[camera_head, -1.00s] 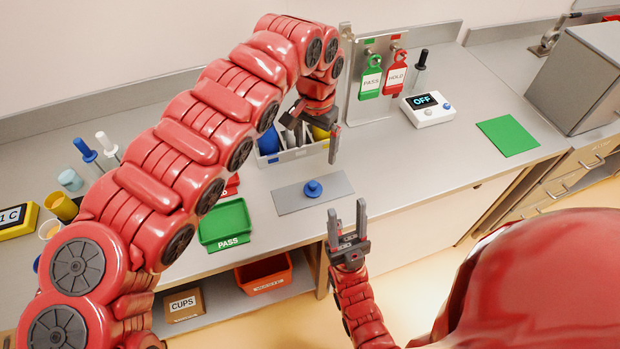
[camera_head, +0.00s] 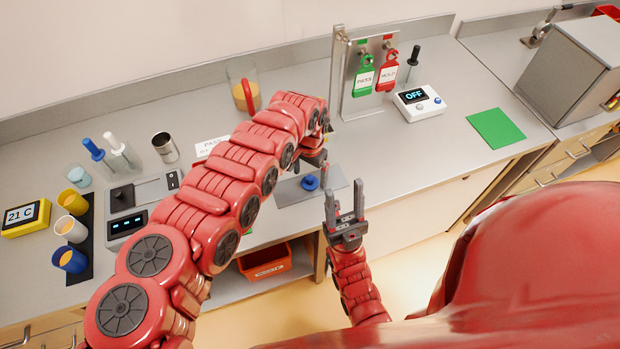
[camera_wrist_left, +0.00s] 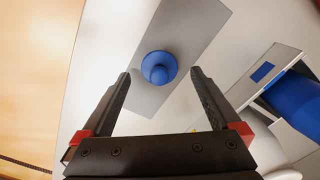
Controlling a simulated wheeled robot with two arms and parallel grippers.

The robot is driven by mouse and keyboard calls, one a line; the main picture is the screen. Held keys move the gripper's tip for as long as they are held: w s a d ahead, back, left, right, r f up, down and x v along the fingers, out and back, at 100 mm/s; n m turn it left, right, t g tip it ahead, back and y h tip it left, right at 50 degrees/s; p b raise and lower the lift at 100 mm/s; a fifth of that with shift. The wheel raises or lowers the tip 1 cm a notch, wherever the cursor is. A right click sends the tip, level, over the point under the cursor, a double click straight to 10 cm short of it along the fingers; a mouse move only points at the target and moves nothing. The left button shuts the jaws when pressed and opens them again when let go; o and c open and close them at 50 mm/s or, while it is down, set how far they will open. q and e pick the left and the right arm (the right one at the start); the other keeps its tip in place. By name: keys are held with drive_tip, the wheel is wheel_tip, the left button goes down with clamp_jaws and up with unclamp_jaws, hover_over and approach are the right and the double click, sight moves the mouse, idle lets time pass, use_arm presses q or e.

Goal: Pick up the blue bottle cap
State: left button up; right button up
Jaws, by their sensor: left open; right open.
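The blue bottle cap (camera_head: 310,183) lies on a grey plate (camera_head: 340,176) near the front edge of the bench. In the left wrist view the cap (camera_wrist_left: 158,68) shows whole, just beyond and between the two fingertips. My left gripper (camera_wrist_left: 160,82) is open and empty, and its fingers do not touch the cap. In the head view my left gripper (camera_head: 322,176) is mostly hidden by its own arm, close beside the cap. My right gripper (camera_head: 344,200) is open and empty, in front of the bench edge to the right of the cap.
A stand with green PASS (camera_head: 364,75) and red HOLD (camera_head: 387,72) tags rises behind the plate. A white OFF device (camera_head: 419,103) and a green mat (camera_head: 495,128) are to the right. Cups (camera_head: 70,228) stand at the left.

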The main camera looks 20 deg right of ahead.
use_arm(q)
drive_tip(key=shift+f, duration=0.85)
drive_tip(key=c, duration=1.4)
drive_tip(key=shift+c, duration=0.2)
